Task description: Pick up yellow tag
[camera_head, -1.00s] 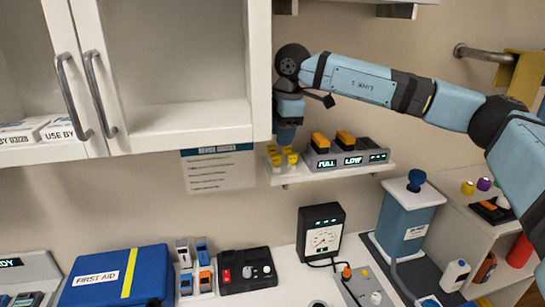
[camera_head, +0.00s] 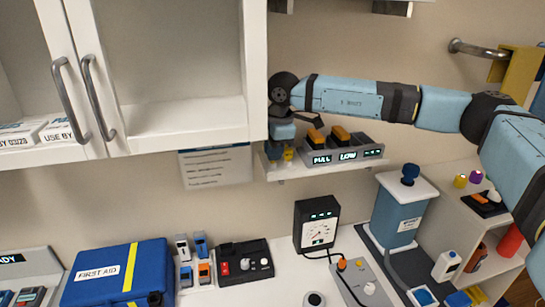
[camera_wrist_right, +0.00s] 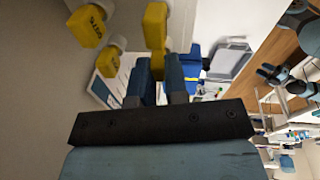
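Several small yellow tags with white parts are at the left end of the wall shelf (camera_head: 300,172); one yellow tag (camera_head: 288,153) shows beside my right gripper (camera_head: 277,156) in the head view. In the right wrist view, one yellow tag (camera_wrist_right: 155,28) reaches down between the blue fingertips of my right gripper (camera_wrist_right: 158,66). The fingers stand apart on either side of it; whether they press on it cannot be seen. Two more yellow tags (camera_wrist_right: 86,26) (camera_wrist_right: 108,61) are to its left, clear of the fingers. My left gripper is not in view.
A display block with orange-topped items (camera_head: 345,153) stands right of the tags on the shelf. The white cabinet (camera_head: 257,75) is close on the left of my right wrist. A gauge box (camera_head: 317,225) and a blue first aid case (camera_head: 118,272) are on the counter below.

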